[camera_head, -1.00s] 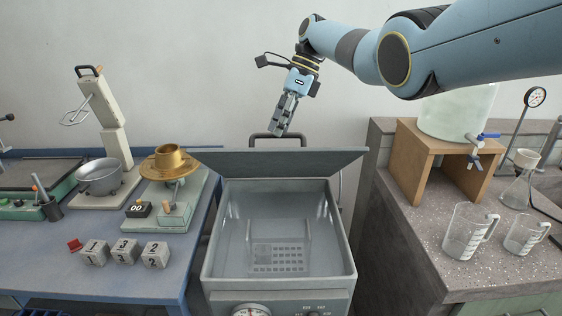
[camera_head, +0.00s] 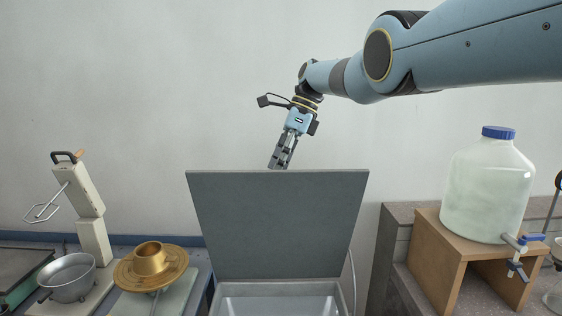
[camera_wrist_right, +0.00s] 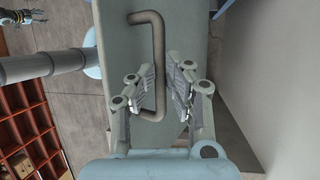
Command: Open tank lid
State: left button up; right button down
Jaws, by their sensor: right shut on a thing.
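The grey tank lid (camera_head: 278,220) stands raised, nearly upright, with its inner face toward the head camera. Below it the rim and a small part of the inside of the tank (camera_head: 281,297) show. My right gripper (camera_head: 279,166) is at the lid's top edge, its fingertips partly hidden behind it. In the right wrist view the lid (camera_wrist_right: 125,60) carries a bent bar handle (camera_wrist_right: 155,50), and my right gripper (camera_wrist_right: 168,95) is shut on that handle. My left gripper seems to show small in that view's top left corner, too small to read.
On the left bench stand a mixer-like stand (camera_head: 95,215), a metal bowl (camera_head: 68,276) and a brass dish (camera_head: 150,264). On the right a large bottle (camera_head: 487,185) with a blue cap and tap stands on a wooden stand (camera_head: 435,250). A wall is behind.

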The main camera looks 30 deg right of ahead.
jog(key=shift+s+f, duration=0.3)
jog(key=shift+f, duration=0.55)
jog(key=c, duration=1.6)
grip_release()
jog(key=shift+w+f, duration=0.15)
jog(key=shift+w, duration=0.05)
jog(key=shift+o, duration=1.3)
jog(key=shift+w+d+f, duration=0.15)
jog(key=shift+w+d, duration=0.1)
jog(key=shift+w, duration=0.2)
jog(key=v, duration=0.8)
jog(key=shift+a, duration=0.2)
jog(key=shift+s, duration=0.15)
